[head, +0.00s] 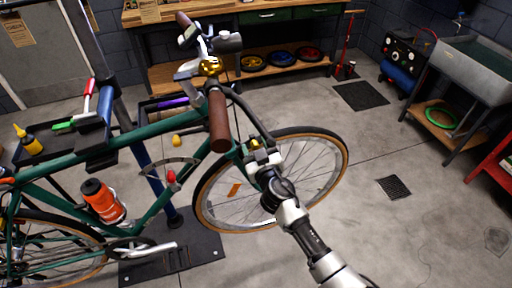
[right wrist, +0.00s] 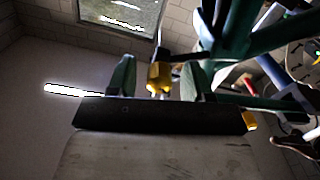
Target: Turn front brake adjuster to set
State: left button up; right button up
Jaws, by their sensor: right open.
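A small yellow adjuster (head: 255,143), which looks like the front brake adjuster, sits by the front fork of the green bike (head: 150,131). My right gripper (head: 263,157) is at the front wheel's upper part, right at this adjuster. In the right wrist view, the open fingers of my right gripper (right wrist: 163,78) stand on either side of the yellow adjuster (right wrist: 158,78), with gaps visible. I cannot tell how deep between the fingers it lies. The adjuster's set position cannot be read. My left gripper is in neither view.
The front wheel (head: 335,185) and brown handlebar grip (head: 219,121) are close to my right arm. A tool tray (head: 97,150) is at the left. A workbench (head: 262,15) stands at the back. The floor to the right is mostly clear.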

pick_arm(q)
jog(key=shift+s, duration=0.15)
pick_arm(e)
jog(key=shift+c, duration=0.5)
jog(key=c, duration=0.8)
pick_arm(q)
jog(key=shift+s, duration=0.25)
pick_arm(e)
jog(key=shift+c, duration=0.2)
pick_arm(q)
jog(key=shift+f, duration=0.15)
pick_arm(e)
jog(key=shift+n, duration=0.4)
